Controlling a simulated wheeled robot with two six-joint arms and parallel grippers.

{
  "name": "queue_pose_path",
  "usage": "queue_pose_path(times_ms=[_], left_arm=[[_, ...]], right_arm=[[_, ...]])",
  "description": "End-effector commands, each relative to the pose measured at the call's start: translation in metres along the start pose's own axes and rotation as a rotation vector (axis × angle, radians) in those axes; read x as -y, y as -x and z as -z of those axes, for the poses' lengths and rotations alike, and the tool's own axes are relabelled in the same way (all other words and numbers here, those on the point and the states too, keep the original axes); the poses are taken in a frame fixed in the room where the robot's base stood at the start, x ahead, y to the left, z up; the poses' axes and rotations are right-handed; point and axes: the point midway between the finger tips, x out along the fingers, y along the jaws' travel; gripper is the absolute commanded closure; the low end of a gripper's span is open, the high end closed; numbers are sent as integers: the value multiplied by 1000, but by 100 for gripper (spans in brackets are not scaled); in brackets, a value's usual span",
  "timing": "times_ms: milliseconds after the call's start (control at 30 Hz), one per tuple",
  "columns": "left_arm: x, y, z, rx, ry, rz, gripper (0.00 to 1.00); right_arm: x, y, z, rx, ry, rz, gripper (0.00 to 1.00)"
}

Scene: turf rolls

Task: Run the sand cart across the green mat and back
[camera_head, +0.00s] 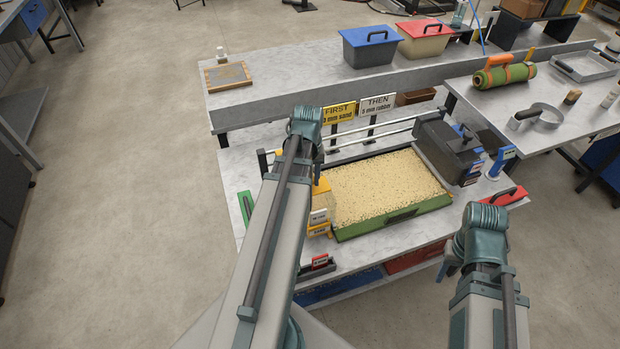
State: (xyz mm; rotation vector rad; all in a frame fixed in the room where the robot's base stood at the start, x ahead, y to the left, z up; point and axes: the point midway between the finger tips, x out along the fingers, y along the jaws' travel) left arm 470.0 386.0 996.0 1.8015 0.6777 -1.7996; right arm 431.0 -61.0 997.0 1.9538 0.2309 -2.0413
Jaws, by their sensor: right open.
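The green mat (395,218) lies on the near bench, its top covered with pale sand-coloured grains; its green edge shows at the front. The yellow sand cart (319,216), with a label reading SAND, stands at the mat's left end, partly hidden behind my left arm. My left arm crosses in front of the bench's left part, and its gripper is hidden. My right gripper (449,268) is small and mostly hidden by its own arm, near the bench's front edge right of the mat. It is open, and nothing shows between its fingers.
A dark cart-like box (449,150) stands at the mat's right end. Rails run behind the mat, with yellow FIRST (339,113) and white THEN (377,104) signs. A red-handled tool (504,196) lies at right. A green roll (504,76) is on the right table.

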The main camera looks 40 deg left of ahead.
Motion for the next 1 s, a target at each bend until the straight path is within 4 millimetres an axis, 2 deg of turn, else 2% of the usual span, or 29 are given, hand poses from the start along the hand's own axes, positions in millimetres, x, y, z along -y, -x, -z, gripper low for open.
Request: queue_pose_path(times_ms=[33, 167, 200, 667, 867, 1000], left_arm=[[4, 0, -2, 4, 3, 11, 54], [4, 0, -2, 3, 2, 9, 30], [3, 0, -2, 3, 2, 8, 29], [2, 7, -1, 1, 1, 5, 29], [2, 26, -1, 1, 1, 5, 29], [2, 47, -1, 1, 2, 5, 29]], right_arm=[[0, 0, 0, 0, 0, 0, 50], [0, 0, 0, 0, 0, 0, 50], [0, 0, 0, 0, 0, 0, 50], [-1, 7, 0, 0, 0, 0, 50], [-2, 26, -2, 0, 1, 0, 50], [-4, 46, -3, 0, 0, 0, 50]])
